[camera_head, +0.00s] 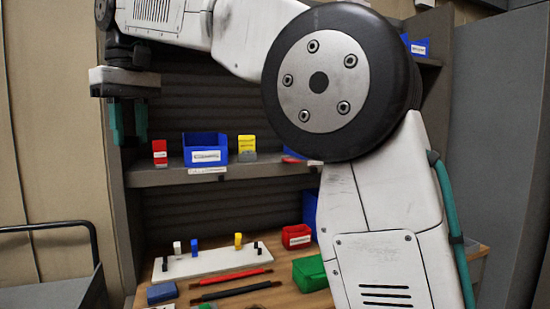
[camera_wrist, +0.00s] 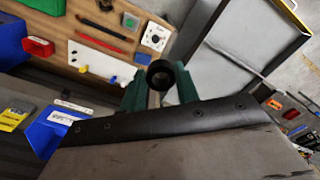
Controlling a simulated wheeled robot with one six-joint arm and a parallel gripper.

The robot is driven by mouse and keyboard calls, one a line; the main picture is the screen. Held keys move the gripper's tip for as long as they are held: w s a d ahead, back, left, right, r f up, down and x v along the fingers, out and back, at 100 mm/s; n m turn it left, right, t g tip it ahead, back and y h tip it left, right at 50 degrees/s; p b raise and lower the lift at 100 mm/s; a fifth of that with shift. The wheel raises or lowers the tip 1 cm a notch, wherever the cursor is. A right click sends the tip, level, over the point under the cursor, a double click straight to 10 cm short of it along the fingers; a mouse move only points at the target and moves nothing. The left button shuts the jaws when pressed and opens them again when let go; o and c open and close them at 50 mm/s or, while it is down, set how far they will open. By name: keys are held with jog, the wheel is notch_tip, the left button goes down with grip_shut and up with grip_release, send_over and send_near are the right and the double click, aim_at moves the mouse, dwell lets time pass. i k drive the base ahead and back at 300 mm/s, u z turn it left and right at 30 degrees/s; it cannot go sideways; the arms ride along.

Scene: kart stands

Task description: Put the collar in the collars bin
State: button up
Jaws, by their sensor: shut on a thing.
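A black ring-shaped collar (camera_wrist: 152,74) sits between the green fingertips of my gripper (camera_wrist: 161,88) in the wrist view. My gripper is shut on it. In the head view my gripper (camera_head: 128,122) hangs at the upper left, left of the shelf's blue bin and a little above it; the collar cannot be made out there. The shelf's blue bin (camera_head: 205,157) has a white label too small to read. Other bins are a red bin (camera_head: 297,236), a green bin (camera_head: 309,273) and a blue bin (camera_head: 418,46) at upper right. I cannot tell which is the collars bin.
A red block (camera_head: 160,152) and a yellow block (camera_head: 247,144) flank the shelf bin. Below, a white board (camera_head: 205,264) with pegs, a red bar (camera_head: 232,276) and a black bar (camera_head: 235,291) lie on the wooden bench. A cart (camera_head: 50,290) stands at left.

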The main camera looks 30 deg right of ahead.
aim_at(205, 163)
jog(key=z, duration=0.45)
jog(key=i, duration=1)
